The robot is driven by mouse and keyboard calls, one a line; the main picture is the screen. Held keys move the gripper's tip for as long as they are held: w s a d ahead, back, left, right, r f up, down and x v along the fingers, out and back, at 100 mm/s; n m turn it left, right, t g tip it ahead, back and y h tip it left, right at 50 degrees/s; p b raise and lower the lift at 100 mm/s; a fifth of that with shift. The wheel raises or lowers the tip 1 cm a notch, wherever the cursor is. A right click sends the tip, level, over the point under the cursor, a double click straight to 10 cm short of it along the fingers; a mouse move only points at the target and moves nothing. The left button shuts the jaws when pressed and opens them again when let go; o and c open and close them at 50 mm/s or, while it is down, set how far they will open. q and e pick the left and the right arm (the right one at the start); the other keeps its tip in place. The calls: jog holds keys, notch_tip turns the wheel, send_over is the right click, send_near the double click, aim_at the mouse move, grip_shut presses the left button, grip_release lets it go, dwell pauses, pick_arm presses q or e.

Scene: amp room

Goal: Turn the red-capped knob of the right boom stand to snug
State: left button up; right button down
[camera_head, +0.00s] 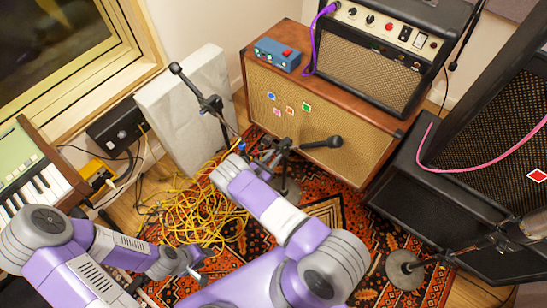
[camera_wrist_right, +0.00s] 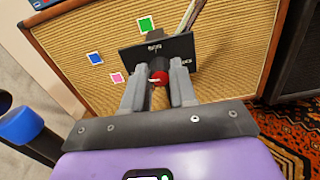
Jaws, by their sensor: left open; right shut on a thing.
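The red-capped knob (camera_wrist_right: 159,77) shows in the right wrist view, in front of a dark block with small lettering on the boom stand. My right gripper (camera_wrist_right: 158,86) has one finger on each side of the knob and is shut on it. In the head view my right gripper (camera_head: 264,158) is at the upper part of the boom stand (camera_head: 285,148). This stand carries a dark microphone (camera_head: 322,142) in front of the tan speaker cabinet. The knob itself is hard to make out there. My left gripper (camera_head: 190,262) is open and empty, low at the left.
Another boom stand (camera_head: 211,104) stands to the left by a pale panel (camera_head: 185,105). A blue cap (camera_wrist_right: 20,125) is close at the left in the wrist view. Yellow cable (camera_head: 205,215) lies tangled on the patterned rug. The speaker cabinet (camera_head: 262,92) stands close behind the knob.

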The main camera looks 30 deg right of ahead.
jog(key=m+b, duration=0.1)
jog(key=m, duration=0.2)
jog(key=shift+f+m, duration=0.1)
jog(key=shift+m, duration=0.3)
jog(key=m, duration=0.4)
jog(key=shift+s+m, duration=0.1)
jog(key=shift+m, duration=0.2)
jog(key=m, duration=0.4)
jog(key=shift+m, duration=0.3)
jog(key=shift+f+m, duration=0.1)
jog(key=shift+m, duration=1.9)
jog(key=c, duration=0.9)
grip_release()
jog(key=shift+a, duration=0.1)
